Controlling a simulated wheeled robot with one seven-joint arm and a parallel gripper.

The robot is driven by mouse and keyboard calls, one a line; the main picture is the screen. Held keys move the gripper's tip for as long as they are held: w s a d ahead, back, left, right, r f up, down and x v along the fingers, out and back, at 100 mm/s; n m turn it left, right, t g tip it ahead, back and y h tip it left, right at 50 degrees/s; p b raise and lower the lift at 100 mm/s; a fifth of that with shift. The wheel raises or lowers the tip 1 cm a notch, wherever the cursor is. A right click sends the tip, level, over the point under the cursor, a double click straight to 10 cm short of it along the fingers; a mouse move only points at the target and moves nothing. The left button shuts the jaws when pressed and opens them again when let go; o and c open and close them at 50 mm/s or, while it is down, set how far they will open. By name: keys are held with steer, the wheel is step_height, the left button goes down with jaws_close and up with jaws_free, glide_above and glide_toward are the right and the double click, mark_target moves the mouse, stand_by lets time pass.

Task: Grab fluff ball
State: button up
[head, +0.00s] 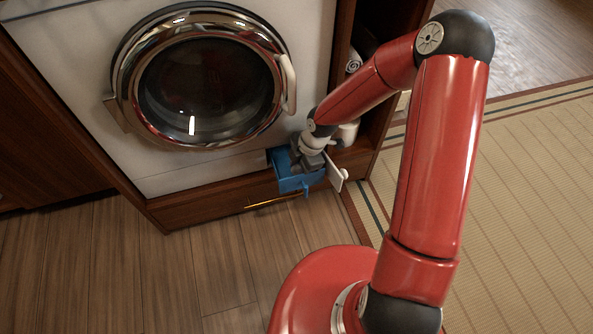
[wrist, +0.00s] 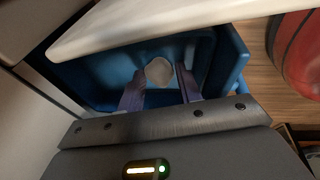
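The fluff ball (wrist: 159,71) is a pale grey-beige round lump inside a blue open-topped drawer (wrist: 95,75) in the wrist view. My gripper (wrist: 160,78) reaches down into the drawer with its two fingers apart, one on each side of the ball near the tips. I cannot tell whether either finger touches it. In the head view the blue drawer (head: 292,184) sticks out low at the front of the washing machine (head: 60,60), and my gripper is over it. The ball is hidden in that view.
A white drawer front (head: 336,176) stands at the drawer's right end, and a white edge (wrist: 130,28) crosses close above the ball in the wrist view. The machine's round door (head: 205,88) is shut. Wooden floor (head: 90,260) in front is mostly clear.

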steer(key=shift+c, duration=0.2)
steer(key=c, duration=0.6)
steer(key=shift+r, duration=0.1)
